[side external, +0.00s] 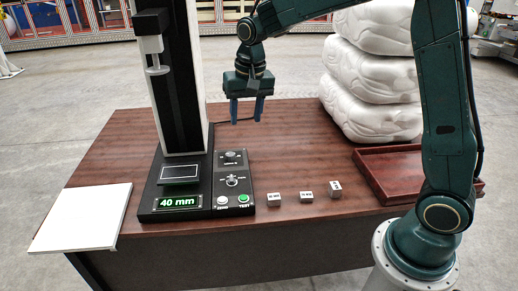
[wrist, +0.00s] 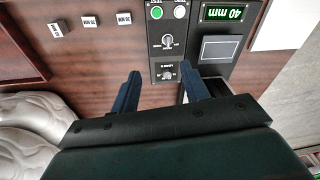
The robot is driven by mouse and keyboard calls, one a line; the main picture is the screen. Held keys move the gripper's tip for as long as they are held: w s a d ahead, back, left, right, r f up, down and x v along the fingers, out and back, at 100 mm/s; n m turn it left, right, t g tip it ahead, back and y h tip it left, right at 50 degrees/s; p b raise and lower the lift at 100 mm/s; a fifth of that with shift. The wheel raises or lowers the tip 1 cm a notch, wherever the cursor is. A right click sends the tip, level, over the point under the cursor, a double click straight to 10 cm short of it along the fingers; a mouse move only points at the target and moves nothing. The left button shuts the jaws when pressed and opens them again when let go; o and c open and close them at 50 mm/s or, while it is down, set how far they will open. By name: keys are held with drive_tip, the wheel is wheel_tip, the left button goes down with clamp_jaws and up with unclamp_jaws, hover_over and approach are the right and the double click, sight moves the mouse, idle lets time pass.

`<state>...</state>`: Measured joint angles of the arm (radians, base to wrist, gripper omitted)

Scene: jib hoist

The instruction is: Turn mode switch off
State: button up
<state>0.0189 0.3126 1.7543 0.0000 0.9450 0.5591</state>
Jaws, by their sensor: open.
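A black control panel (side external: 246,194) at the foot of a tall test stand carries two knobs. The nearer knob (side external: 232,181) has a pale lever-like handle; it also shows in the wrist view (wrist: 167,41). My gripper (side external: 246,111) is open and empty. It points down above the table behind the panel, apart from both knobs. In the wrist view its fingers (wrist: 163,88) straddle the farther knob's line.
White and green buttons (side external: 243,198) sit at the panel's front. A display (side external: 178,202) reads 40 mm. Several small labelled blocks (side external: 306,196) stand right of the panel. A red-brown tray (side external: 385,172), stacked white bags (side external: 372,75) and a white board (side external: 82,217) lie around. The black column (side external: 180,90) rises left of my gripper.

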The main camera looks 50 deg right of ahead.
sight(232, 179)
drive_tip(key=w+f+m+g, duration=0.1)
drive_tip(key=w+f+m, duration=0.1)
drive_tip(key=w+f, duration=0.5)
wheel_tip(232, 179, down, 4)
drive_tip(key=shift+w+d+f, duration=0.1)
drive_tip(key=shift+w+d, duration=0.15)
wheel_tip(232, 179, down, 14)
drive_tip(key=shift+r, duration=0.15)
idle(0.4)
drive_tip(key=c, duration=1)
